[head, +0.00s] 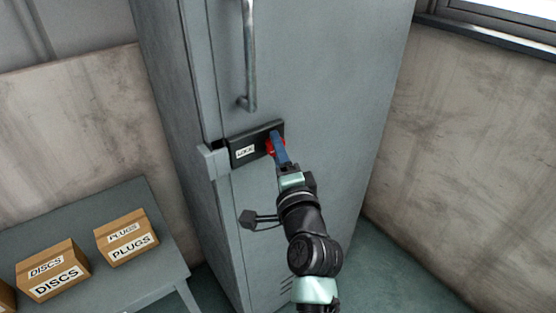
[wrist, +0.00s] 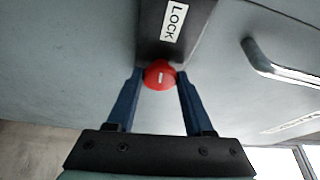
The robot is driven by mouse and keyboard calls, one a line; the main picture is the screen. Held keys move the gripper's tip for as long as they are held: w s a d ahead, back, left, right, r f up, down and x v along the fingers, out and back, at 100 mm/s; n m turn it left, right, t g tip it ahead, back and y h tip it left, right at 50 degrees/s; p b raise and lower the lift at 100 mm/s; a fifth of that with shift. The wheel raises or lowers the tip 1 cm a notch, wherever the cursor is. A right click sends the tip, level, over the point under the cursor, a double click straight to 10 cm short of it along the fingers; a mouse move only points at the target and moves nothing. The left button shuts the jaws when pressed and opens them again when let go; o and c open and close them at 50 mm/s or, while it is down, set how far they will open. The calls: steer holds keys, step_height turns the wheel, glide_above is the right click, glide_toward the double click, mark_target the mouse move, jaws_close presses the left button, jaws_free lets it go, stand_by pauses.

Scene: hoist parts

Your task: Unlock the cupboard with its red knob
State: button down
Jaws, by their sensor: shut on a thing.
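The cupboard (head: 310,75) is tall and grey, and its door looks shut. A black lock plate (head: 246,147) with a white LOCK label sits on the door below the handle; it also shows in the wrist view (wrist: 150,40). The red knob (wrist: 159,75) is on the plate, with a small white mark on its face. My gripper (wrist: 160,80) is shut on the red knob, one blue finger on each side. In the head view the fingers hide most of the knob (head: 269,148).
A metal handle (head: 249,55) stands out from the door above the lock. A grey table (head: 150,282) at the lower left holds a PLUGS box (head: 127,237) and a DISCS box (head: 53,270). The floor (head: 400,265) right of the cupboard is clear.

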steer(key=shift+w+d+f+n+y+b, duration=0.1)
steer(key=shift+n+y+b, duration=1.35)
steer(key=shift+n+b, duration=3.3)
steer(key=shift+w+d+f+n+y+b, duration=0.15)
steer(key=shift+n+y+b, duration=1.75)
steer(key=shift+b, duration=5.35)
steer(key=shift+s+f+n+y+b, duration=0.1)
steer(key=shift+n+y+b, duration=0.95)
steer(key=shift+n+b, duration=3.9)
steer(key=shift+r+m+b, duration=0.1)
steer(key=shift+m+b, duration=0.7)
steer(key=shift+b, duration=0.35)
steer(key=shift+c, duration=1.5)
jaws_free()
steer(key=shift+d, duration=0.1)
steer(key=p+v, duration=0.3)
steer(key=v, duration=0.9)
steer(key=shift+s+d+f, duration=0.15)
steer(key=shift+s+f, duration=0.15)
